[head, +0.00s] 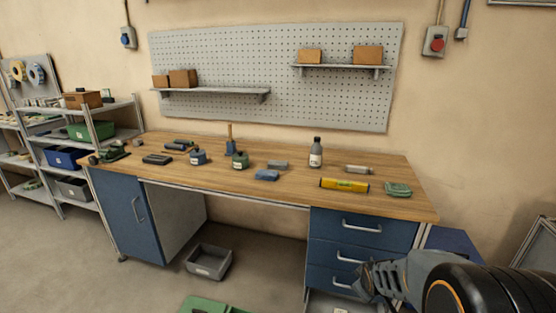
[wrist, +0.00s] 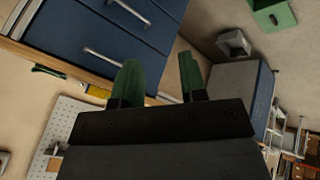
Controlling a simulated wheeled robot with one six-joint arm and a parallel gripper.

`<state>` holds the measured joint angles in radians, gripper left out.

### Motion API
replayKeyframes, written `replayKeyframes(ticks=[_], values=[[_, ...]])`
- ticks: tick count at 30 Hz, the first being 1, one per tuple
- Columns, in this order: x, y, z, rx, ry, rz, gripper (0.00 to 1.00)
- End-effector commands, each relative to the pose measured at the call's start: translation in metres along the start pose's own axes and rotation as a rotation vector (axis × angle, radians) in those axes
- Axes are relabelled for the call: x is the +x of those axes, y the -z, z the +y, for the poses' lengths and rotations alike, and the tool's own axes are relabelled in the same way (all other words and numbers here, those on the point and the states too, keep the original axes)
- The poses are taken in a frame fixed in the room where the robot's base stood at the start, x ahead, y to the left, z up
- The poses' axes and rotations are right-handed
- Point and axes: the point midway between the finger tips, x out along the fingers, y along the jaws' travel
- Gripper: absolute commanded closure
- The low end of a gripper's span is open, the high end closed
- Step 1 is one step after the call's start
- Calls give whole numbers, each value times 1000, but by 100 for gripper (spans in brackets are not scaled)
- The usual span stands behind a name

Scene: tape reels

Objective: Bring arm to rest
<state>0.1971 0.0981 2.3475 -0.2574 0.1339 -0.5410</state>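My gripper (wrist: 157,78) shows in the wrist view with its two green fingers spread apart and nothing between them. It is open and empty, in the air in front of the blue drawers (wrist: 115,35). In the head view my arm reaches in from the lower right, and my gripper (head: 372,281) is low by the right drawer unit (head: 358,250), below the wooden tabletop (head: 290,190). I cannot tell in the head view whether it touches the drawers. Tape reels (head: 36,74) hang on a board at the far left.
A grey bin (head: 208,262) and a green container (head: 205,304) are on the floor. Shelving (head: 85,135) with bins stands at the left. Open floor shows at the lower left.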

Motion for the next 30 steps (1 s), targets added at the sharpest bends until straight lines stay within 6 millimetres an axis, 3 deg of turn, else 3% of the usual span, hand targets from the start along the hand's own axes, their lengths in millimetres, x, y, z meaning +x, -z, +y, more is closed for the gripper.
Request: replayKeyframes(ticks=[1, 6, 12, 18, 30], values=[[-40, 11, 0, 68, 9, -8, 61], [-128, 14, -26, 317, 85, -75, 61], [-195, 5, -57, 507, 166, -137, 61], [-223, -3, -72, 588, 208, -174, 61], [-226, -5, -75, 602, 216, -182, 61]])
